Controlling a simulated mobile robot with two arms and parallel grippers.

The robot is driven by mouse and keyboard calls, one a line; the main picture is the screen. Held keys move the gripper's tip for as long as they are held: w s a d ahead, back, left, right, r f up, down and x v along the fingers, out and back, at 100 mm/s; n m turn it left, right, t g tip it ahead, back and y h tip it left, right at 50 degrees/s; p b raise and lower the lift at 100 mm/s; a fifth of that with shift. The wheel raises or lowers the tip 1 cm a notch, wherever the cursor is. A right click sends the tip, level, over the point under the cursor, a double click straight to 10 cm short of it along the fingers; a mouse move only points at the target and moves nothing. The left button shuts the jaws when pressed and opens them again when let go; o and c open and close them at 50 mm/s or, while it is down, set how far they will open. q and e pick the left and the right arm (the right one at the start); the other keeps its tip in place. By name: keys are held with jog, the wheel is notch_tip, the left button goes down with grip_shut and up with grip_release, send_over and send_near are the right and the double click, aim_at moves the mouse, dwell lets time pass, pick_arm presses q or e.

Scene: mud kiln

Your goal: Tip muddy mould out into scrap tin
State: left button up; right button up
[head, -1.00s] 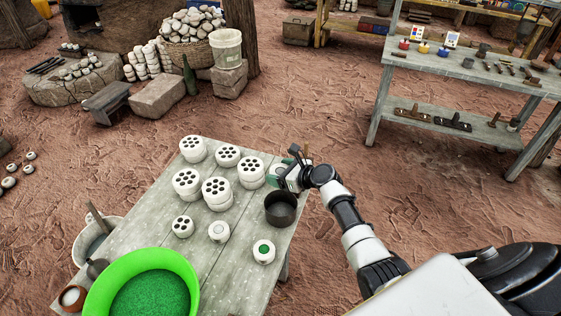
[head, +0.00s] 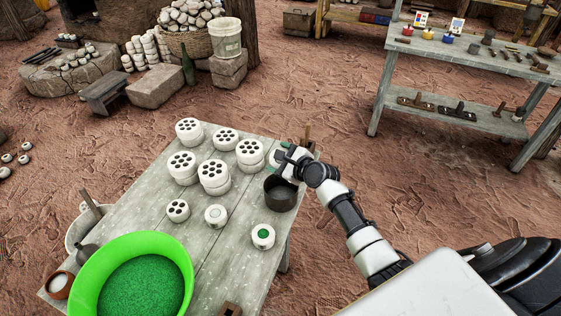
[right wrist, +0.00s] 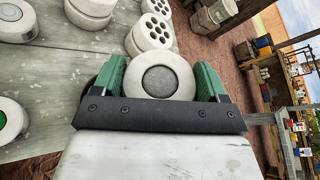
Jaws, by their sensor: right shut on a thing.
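My right gripper (right wrist: 158,80) is shut on a round white mould (right wrist: 158,58) with a grey, mud-coloured disc in its face. In the head view the gripper (head: 284,160) is at the far right side of the table, just behind and above the dark scrap tin (head: 281,197), and the mould is mostly hidden by the hand. The tin stands upright on the table and its inside looks dark. In the right wrist view the tin is largely hidden by the held mould and fingers. My left gripper is not in view.
Several white moulds with holes (head: 214,173) stand on the grey table (head: 240,262). A grey-faced mould (head: 215,215) and a green-centred mould (head: 263,236) sit in front of the tin. A bright green basin (head: 178,245) of green grains fills the near left.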

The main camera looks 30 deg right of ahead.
jog(key=shift+f+n+t+h+b, duration=0.5)
jog(key=shift+f+n+b, duration=0.45)
jog(key=shift+b, duration=0.7)
jog(key=n+b, duration=0.2)
jog(key=b, duration=0.1)
jog(key=shift+d+f+t+h, duration=0.1)
jog(key=shift+f+t+h, duration=0.05)
jog(key=shift+t+h, duration=0.2)
jog(key=n+b, duration=0.1)
jog(key=b, duration=0.1)
jog(key=n+t+b, duration=0.1)
jog(key=n+b, duration=0.1)
jog(key=b, duration=0.1)
jog(key=f+n+t+b, duration=0.1)
jog(key=b, duration=0.2)
jog(key=shift+w+d+n+h, duration=0.2)
jog(key=shift+d+n+h, duration=0.05)
jog(key=shift+n+h, duration=0.1)
jog(key=n+t+b, duration=0.1)
jog(key=n, duration=0.1)
jog(key=n+b, duration=0.1)
jog(key=n, duration=0.1)
jog(key=shift+f+t+y+b, duration=0.1)
jog(key=shift+t+y+b, duration=0.25)
jog(key=shift+y+b, duration=0.05)
jog(key=shift+f+n, duration=0.15)
jog(key=shift+n, duration=0.35)
